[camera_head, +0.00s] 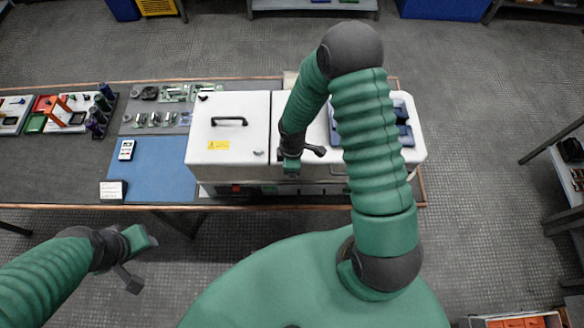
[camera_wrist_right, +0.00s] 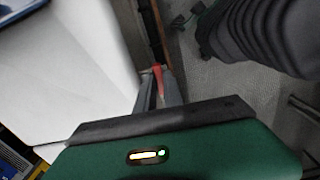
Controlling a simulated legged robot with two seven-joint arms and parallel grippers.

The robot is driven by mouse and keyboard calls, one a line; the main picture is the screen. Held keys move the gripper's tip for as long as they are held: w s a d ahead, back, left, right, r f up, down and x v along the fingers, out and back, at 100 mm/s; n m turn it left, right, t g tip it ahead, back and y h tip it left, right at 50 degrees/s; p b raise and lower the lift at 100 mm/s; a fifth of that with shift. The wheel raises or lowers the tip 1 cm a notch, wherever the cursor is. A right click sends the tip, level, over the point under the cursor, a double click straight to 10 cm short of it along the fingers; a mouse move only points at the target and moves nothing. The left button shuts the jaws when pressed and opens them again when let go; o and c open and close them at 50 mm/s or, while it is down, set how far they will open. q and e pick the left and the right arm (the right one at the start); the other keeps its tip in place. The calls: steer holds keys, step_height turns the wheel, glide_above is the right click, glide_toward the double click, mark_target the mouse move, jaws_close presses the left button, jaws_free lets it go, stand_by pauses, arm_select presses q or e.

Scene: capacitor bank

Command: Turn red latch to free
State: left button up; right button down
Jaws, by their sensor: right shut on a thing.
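The red latch (camera_wrist_right: 158,82) shows in the right wrist view as a narrow red bar at the edge of the white cabinet. My right gripper (camera_wrist_right: 159,92) has one dark finger on each side of it and is shut on it. In the head view my right gripper (camera_head: 320,151) is over the front part of the white cabinet (camera_head: 235,150), and the latch cannot be made out there. My left gripper (camera_head: 132,280) is at lower left, away from the bench; its finger gap is not clear.
The cabinet's left lid has a black handle (camera_head: 230,121) and a yellow label. Blue parts (camera_head: 404,125) lie on its right top. A blue mat (camera_head: 160,165) and several small parts are on the bench to the left.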

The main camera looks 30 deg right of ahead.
steer(key=shift+w, duration=0.1)
steer(key=c, duration=1.5)
jaws_free()
steer(key=shift+o, duration=0.2)
